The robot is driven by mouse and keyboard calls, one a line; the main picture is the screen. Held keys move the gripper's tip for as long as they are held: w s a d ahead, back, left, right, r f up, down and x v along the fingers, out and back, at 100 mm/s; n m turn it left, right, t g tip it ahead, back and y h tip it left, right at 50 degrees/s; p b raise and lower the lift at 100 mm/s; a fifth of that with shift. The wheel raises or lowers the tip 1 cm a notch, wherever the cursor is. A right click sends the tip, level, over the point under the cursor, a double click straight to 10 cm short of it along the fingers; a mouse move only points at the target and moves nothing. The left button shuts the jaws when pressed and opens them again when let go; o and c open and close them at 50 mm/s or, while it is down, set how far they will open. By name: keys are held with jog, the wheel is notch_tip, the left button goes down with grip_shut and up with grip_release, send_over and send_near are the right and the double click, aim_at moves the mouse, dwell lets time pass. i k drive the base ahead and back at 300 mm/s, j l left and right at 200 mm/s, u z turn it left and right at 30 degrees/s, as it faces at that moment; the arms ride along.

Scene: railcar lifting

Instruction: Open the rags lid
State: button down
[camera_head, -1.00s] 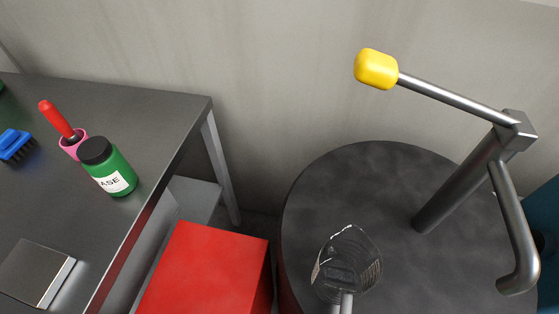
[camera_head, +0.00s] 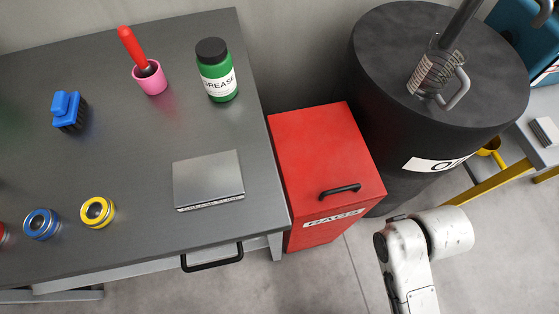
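The red rags bin (camera_head: 318,180) stands on the floor between the grey workbench and the black drum. Its flat red lid (camera_head: 320,150) is closed, with a black handle (camera_head: 340,191) near the front edge. A white label reading RAGS (camera_head: 334,217) is on its front face, just below the lid. My white arm shows at the lower right, to the right of the bin and apart from it. My gripper is not in view.
The workbench (camera_head: 120,220) holds a green grease jar (camera_head: 217,75), a pink cup (camera_head: 150,82), a blue brush (camera_head: 68,110), a flat grey box (camera_head: 208,180) and small tins. The black drum (camera_head: 385,75) stands close on the bin's right. Floor in front is clear.

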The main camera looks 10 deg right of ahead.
aim_at(326, 163)
jog(key=k+l+u, duration=0.2)
jog(key=l, duration=0.25)
jog(key=k+l+u, duration=0.2)
jog(key=l, duration=0.2)
jog(key=k+l+u, duration=0.2)
jog(key=l, duration=0.15)
